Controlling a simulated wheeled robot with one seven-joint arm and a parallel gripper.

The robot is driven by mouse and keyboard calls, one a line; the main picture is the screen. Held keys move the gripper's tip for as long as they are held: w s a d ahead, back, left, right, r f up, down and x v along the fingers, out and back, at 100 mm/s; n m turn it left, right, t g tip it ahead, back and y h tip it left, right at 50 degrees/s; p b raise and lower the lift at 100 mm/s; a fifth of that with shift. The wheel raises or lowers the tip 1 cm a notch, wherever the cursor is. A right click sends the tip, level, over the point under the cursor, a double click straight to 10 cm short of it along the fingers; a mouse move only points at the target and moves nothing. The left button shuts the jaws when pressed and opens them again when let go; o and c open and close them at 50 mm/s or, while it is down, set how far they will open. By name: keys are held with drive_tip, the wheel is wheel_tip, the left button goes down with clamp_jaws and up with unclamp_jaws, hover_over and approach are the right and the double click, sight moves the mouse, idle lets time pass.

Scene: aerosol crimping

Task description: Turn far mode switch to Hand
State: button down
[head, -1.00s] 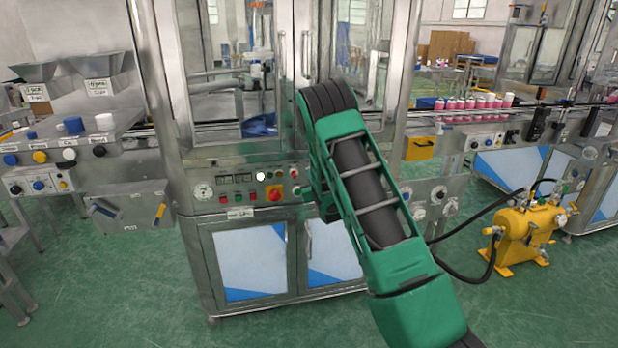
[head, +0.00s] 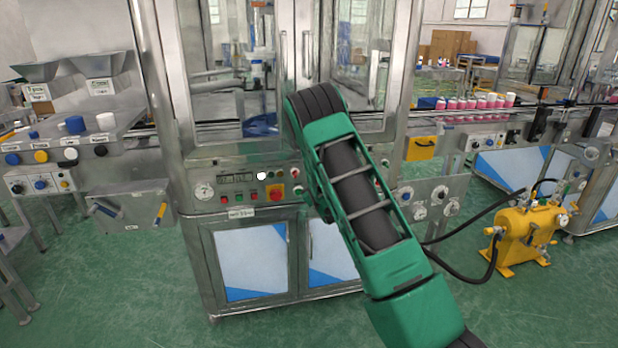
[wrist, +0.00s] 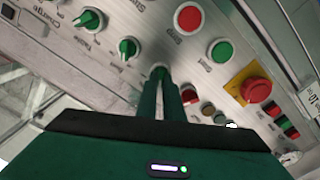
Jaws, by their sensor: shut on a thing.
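In the wrist view, my gripper (wrist: 169,82) has its two dark green fingers close together, shut on a green selector knob (wrist: 160,71) on the grey machine panel (wrist: 150,25). The fingers cover much of this knob, so its pointer setting cannot be read. Two similar green selector knobs, one nearer (wrist: 129,47) and one farther along the row (wrist: 90,19), stand free to the upper left. Their small labels are only partly legible, and I cannot tell which is the far mode switch. In the head view, my arm hides the gripper and the knobs.
Close to the fingers are a red button (wrist: 188,17), a green button (wrist: 221,51) and a red emergency stop (wrist: 257,90) on a yellow plate. In the head view, a yellow pump unit (head: 526,235) with black hoses stands right on the green floor.

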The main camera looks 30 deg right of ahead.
drive_tip(key=c, duration=1.9)
unclamp_jaws()
drive_tip(key=shift+w+a, duration=0.15)
drive_tip(key=shift+a, duration=0.2)
drive_tip(key=shift+d, duration=0.15)
drive_tip(key=v, duration=1)
drive_tip(key=shift+s, duration=0.4)
